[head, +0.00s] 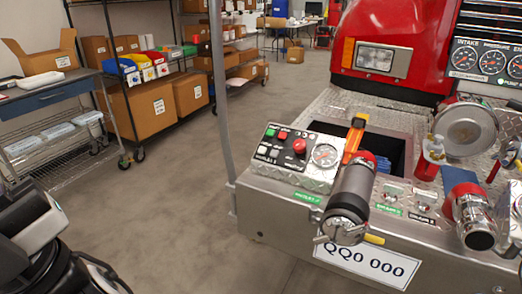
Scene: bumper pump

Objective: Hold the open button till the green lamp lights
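The control panel (290,176) sits on the left end of the bumper's top. It carries a small green button (269,132), a small red button (283,134), a large red mushroom button (299,146), several small grey and white parts, and a round gauge (325,155). The panel lettering is too small to read, so I cannot tell which button is the open one. I cannot pick out a lit green lamp. Black and grey parts of my arm show at the lower left, well apart from the panel; my gripper's fingertips are not visible.
A capped black-and-red nozzle (350,200) stands right of the panel, over the bumper's front. A grey post (222,100) rises at the bumper's left end. A wheeled wire cart (65,165) stands at the left. The floor (185,205) between is clear.

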